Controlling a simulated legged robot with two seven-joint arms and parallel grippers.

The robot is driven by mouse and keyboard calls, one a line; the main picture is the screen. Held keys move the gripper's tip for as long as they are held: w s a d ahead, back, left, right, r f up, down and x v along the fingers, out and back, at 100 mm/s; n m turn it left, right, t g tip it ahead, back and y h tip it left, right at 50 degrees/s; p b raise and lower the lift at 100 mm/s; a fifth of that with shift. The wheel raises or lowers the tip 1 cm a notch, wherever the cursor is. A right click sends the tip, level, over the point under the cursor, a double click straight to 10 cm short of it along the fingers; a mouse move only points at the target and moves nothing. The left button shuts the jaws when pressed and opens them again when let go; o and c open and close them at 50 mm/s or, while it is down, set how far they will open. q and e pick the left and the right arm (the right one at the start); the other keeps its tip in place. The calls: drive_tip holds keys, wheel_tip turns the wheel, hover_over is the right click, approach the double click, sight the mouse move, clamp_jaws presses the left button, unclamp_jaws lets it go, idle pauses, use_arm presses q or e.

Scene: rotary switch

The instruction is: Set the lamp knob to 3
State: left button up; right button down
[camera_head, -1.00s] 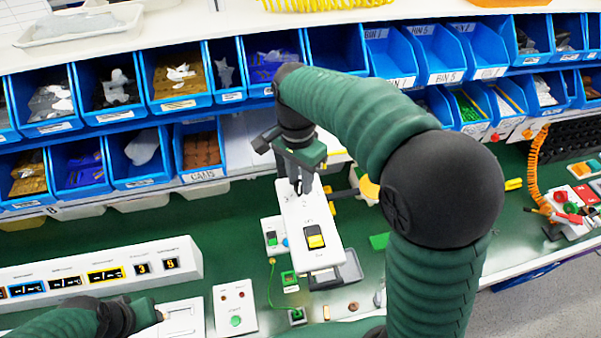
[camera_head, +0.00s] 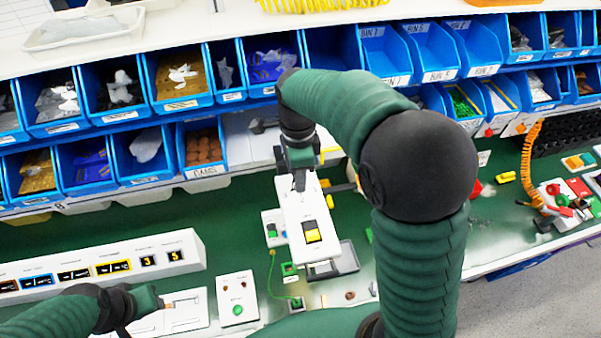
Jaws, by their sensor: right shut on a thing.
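A white switch box (camera_head: 297,212) with a yellow rocker switch (camera_head: 312,232) stands at the middle of the green bench. My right gripper (camera_head: 300,182) points down at the far end of this box and is shut on the knob there. The knob itself is hidden by the fingers, so its pointer cannot be read. A white display box (camera_head: 100,268) at left has several small windows; the two rightmost seem to read 3 and 5. My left gripper (camera_head: 160,303) is low at the left, over a white panel, its jaws too small to judge.
Blue bins (camera_head: 185,75) with parts line the shelves behind the bench. A white panel with a green button (camera_head: 238,311) and small green blocks lie near the switch box. An orange coiled cable (camera_head: 531,165) and a red-and-white station are at right.

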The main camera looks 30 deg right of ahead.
use_arm(q)
drive_tip(key=shift+r, duration=0.1)
use_arm(e)
drive_tip(key=shift+w+r, duration=0.15)
drive_tip(key=shift+r, duration=0.05)
drive_tip(key=c, duration=1.4)
unclamp_jaws()
drive_tip(key=shift+o, duration=1.2)
drive_tip(key=shift+a, duration=0.15)
use_arm(q)
drive_tip(key=shift+w+a, duration=0.2)
drive_tip(key=shift+a, duration=0.1)
use_arm(e)
drive_tip(key=shift+w+a+f, duration=0.1)
drive_tip(key=shift+f, duration=0.05)
drive_tip(key=shift+r, duration=0.5)
use_arm(q)
wheel_tip(320, 180, down, 2)
drive_tip(key=shift+s+f+b, duration=0.1)
drive_tip(key=shift+b, duration=0.9)
use_arm(e)
drive_tip(key=r, duration=1.5)
drive_tip(key=shift+w+r, duration=0.4)
